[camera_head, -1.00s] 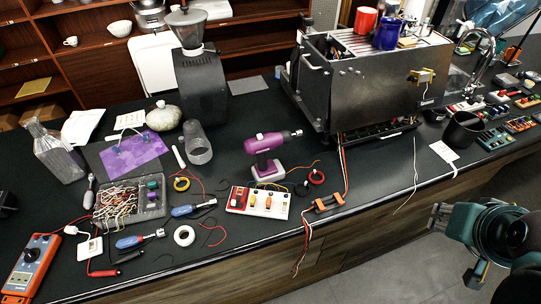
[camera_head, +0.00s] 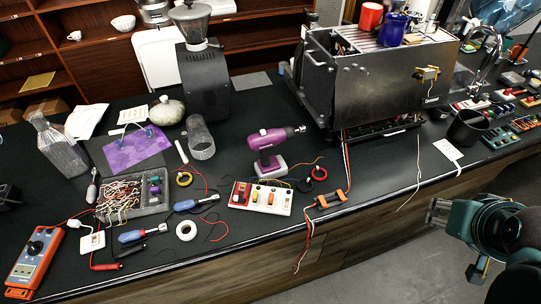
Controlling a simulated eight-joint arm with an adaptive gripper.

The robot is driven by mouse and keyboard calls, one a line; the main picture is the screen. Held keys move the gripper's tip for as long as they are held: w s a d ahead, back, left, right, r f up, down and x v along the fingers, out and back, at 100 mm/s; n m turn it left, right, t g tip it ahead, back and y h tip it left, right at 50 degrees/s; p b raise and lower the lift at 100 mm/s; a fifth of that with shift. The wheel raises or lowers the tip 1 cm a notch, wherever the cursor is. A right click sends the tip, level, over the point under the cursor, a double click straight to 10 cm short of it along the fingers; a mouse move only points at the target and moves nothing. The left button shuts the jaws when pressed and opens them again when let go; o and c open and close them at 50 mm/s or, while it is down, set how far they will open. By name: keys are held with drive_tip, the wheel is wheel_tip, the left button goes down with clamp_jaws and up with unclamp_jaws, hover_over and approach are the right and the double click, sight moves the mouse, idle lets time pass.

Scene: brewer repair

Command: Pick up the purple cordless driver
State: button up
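The purple cordless driver (camera_head: 268,141) stands upright on its pale battery base on the black counter, in the middle of the head view. Its dark chuck points right. My gripper (camera_head: 456,241) is at the lower right, beyond the counter's front edge and well to the right of the driver. Its two grey fingers are spread apart with nothing visible between them, so it looks open. Nothing covers the driver.
A white switch board (camera_head: 261,197) lies just in front of the driver, with wires and black and red rings (camera_head: 312,176) beside it. The espresso machine (camera_head: 385,85) stands behind right, a grinder (camera_head: 205,80) behind left. A clear cylinder (camera_head: 200,138) stands left.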

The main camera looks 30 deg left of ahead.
drive_tip(key=w+a+f+n+t+h+b, duration=0.1)
drive_tip(key=w+a+f+n+t+b, duration=0.25)
drive_tip(key=w+a+n, duration=0.45)
drive_tip(key=w+a+f+n+t+y+b, duration=0.25)
drive_tip(key=w+a+n, duration=0.45)
drive_tip(key=a+n, duration=0.45)
drive_tip(key=s+a+f+n+y+b, duration=0.1)
drive_tip(key=s+a+f+n+y, duration=0.1)
drive_tip(key=a+n, duration=0.6)
drive_tip(key=s+a+f+n+y+b, duration=0.2)
drive_tip(key=s+a+n+y, duration=0.2)
drive_tip(key=s+a+n, duration=0.3)
drive_tip(key=s+a+f+n+t+y+b, duration=0.1)
drive_tip(key=s+a+f+n+y+b, duration=0.1)
drive_tip(key=a+n, duration=0.7)
drive_tip(key=shift+s+a+y, duration=0.4)
drive_tip(key=shift+s+a, duration=0.25)
drive_tip(key=shift+a, duration=0.25)
drive_tip(key=shift+s+a+y, duration=0.35)
drive_tip(key=shift+s+a, duration=0.3)
drive_tip(key=shift+a, duration=0.2)
drive_tip(key=shift+w, duration=0.1)
